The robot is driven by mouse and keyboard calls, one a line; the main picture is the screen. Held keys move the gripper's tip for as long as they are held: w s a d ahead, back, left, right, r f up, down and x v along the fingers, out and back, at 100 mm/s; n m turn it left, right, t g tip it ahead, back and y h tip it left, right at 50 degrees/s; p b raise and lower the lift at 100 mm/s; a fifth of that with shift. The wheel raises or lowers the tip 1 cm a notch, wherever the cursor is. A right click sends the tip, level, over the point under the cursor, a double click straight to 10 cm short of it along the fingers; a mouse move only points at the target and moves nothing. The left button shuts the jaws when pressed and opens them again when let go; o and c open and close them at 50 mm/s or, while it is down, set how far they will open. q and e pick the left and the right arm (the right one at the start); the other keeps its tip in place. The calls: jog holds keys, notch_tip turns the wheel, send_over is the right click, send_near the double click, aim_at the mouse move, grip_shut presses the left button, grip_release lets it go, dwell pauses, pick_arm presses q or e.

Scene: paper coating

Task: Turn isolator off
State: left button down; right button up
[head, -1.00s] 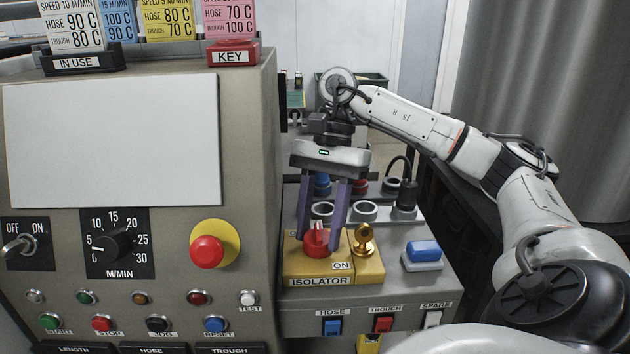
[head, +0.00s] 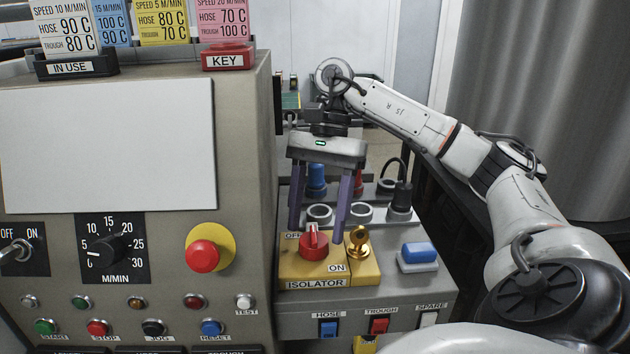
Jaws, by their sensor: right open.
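The isolator is a red rotary knob (head: 314,243) on a yellow plate (head: 312,271) marked OFF at its upper left, ON at its lower right and ISOLATOR along the front. The knob's raised grip points roughly up and away from me. A brass knob (head: 358,243) stands on the yellow block just right of it. My right gripper (head: 317,232) points down over the isolator with its two purple fingers apart, one on each side of the red knob. I cannot tell whether either finger touches it. My left gripper is not in view.
A control panel (head: 110,240) with dials, buttons and a red emergency stop (head: 203,256) stands on the left. A blue switch (head: 418,252) sits right of the brass knob. Hose, trough and spare switches line the front. Sockets and plugs (head: 400,200) are behind.

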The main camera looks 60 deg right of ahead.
pick_arm(q)
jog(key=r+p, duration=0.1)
jog(key=p, duration=0.1)
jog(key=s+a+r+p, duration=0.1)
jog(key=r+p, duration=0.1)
jog(key=p, duration=0.1)
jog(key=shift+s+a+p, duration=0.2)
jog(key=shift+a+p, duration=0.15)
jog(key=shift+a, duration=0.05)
pick_arm(e)
jog(key=v, duration=0.8)
jog(key=shift+r, duration=0.15)
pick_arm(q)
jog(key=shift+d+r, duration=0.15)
